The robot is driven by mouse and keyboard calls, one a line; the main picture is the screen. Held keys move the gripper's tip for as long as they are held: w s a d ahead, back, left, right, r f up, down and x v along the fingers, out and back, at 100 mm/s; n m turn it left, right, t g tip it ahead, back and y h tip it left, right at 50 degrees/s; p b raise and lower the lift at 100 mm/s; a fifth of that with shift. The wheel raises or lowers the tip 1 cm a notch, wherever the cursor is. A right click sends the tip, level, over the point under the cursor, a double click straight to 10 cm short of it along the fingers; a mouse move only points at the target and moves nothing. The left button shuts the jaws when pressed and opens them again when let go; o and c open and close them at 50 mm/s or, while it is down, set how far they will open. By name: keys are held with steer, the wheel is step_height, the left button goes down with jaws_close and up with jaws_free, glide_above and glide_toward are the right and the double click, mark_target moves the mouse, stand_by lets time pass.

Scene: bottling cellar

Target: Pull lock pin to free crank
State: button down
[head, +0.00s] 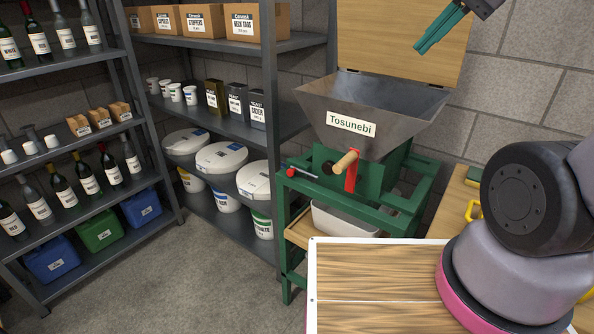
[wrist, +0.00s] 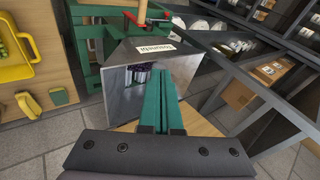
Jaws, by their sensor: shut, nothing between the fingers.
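The crank (head: 351,172) has a red arm and a wooden handle; it stands at the front of a green-framed mill under a grey metal hopper (head: 327,113) labelled Tosunebi. A red-knobbed metal rod (head: 291,172), which looks like the lock pin, lies on the frame left of the crank. I cannot tell how deep it sits. My gripper (head: 420,47) is shut and empty, with teal fingers, high above the hopper's right side. In the wrist view the fingers (wrist: 160,76) lie across the hopper (wrist: 125,80), and the crank (wrist: 142,12) shows upside down at the top.
A pale tray (head: 345,222) sits under the mill. A wooden board with a white edge (head: 312,285) is in front. Shelves with white tubs (head: 221,158) and bottles stand left. A yellow crate (wrist: 14,70) is on a wooden surface. The floor between shelves and mill is clear.

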steer(key=w+a+f+m+g+y, duration=0.2)
steer(key=w+a+f+m+y, duration=0.2)
steer(key=w+a+f+m, duration=0.9)
steer(key=a+f+m+h, duration=0.2)
steer(key=f+m, duration=0.2)
steer(key=f, duration=0.5)
steer(key=w+a+f+m+h, duration=0.1)
steer(key=a+f+m+h, duration=0.1)
steer(key=f, duration=0.7)
steer(key=shift+w+a+f+m+t, duration=0.2)
steer(key=shift+w+a+m+t, duration=0.1)
steer(key=shift+m, duration=0.6)
steer(key=w+a+r+x, duration=0.1)
steer(key=x, duration=1.2)
steer(key=shift+w+a, duration=0.2)
